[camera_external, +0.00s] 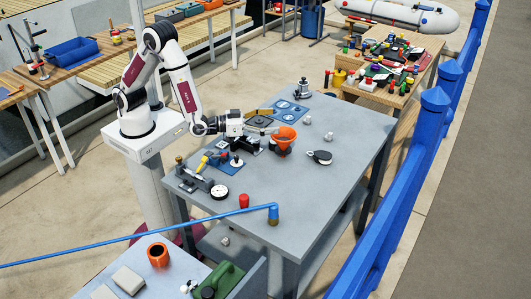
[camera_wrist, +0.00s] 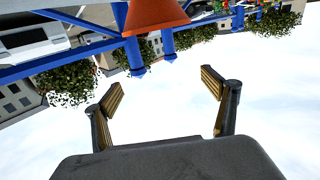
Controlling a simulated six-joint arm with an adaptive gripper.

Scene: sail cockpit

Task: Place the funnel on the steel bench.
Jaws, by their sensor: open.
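The orange funnel (camera_external: 284,139) is upright, wide rim up, at the steel bench (camera_external: 320,183); what its lower end rests on is hard to make out. My gripper (camera_external: 270,126) is open, just left of the funnel, with its fingers pointing toward the rim. In the wrist view, which is upside down, the funnel (camera_wrist: 155,14) is cut off by the top edge. There the open fingers of my gripper (camera_wrist: 162,88) have nothing between them, and the funnel lies outside them.
A blue mat (camera_external: 291,110) and a dark metal fitting (camera_external: 302,90) are behind the funnel. A black round pulley (camera_external: 320,156) lies to its right. Tools and a white disc (camera_external: 219,192) are at the front left. A red cylinder (camera_external: 244,201) stands near the front edge. The bench's right side is clear.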

